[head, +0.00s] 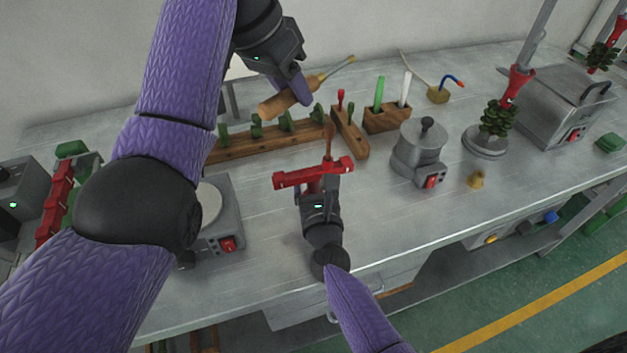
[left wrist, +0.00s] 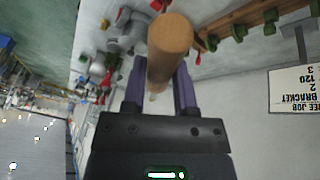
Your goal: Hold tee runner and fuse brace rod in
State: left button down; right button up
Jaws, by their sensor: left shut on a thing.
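My left gripper (head: 300,95) is shut on the wooden handle (head: 280,103) of a tool whose thin metal shaft points up and right, above the bench. The handle (left wrist: 170,45) also shows end-on between the fingers (left wrist: 160,90) in the left wrist view. My right gripper (head: 318,190) appears shut on the red tee runner (head: 300,178), held above the bench with its bar across. A thin brownish upright piece (head: 329,138) shows behind the runner; I cannot tell whether it touches. I cannot identify the brace rod for certain.
A wooden rack (head: 255,146) with green pegs stands behind the runner. A wooden block (head: 387,119) holds green and white sticks. A grey pot (head: 419,150) is at right, near a wax tree (head: 497,120) on a round base. Bare bench lies in front.

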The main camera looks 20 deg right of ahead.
grip_shut()
pick_arm(q)
jog(key=shift+w+a, duration=0.15)
jog(key=shift+a, duration=0.15)
jog(key=s+a+f+m+g+y, duration=0.2)
jog(key=s+a+f+m, duration=0.15)
jog(key=a+f, duration=0.75)
jog(key=shift+w+d+f, duration=0.25)
jog(key=shift+w+d, duration=0.05)
jog(key=shift+d, duration=0.25)
jog(key=shift+w+d+f, duration=0.2)
jog(key=shift+w+d, duration=0.1)
jog(key=shift+d, duration=0.25)
jog(key=shift+w+d+f, duration=0.25)
jog(key=shift+w+d, duration=0.05)
jog(key=shift+d, duration=0.25)
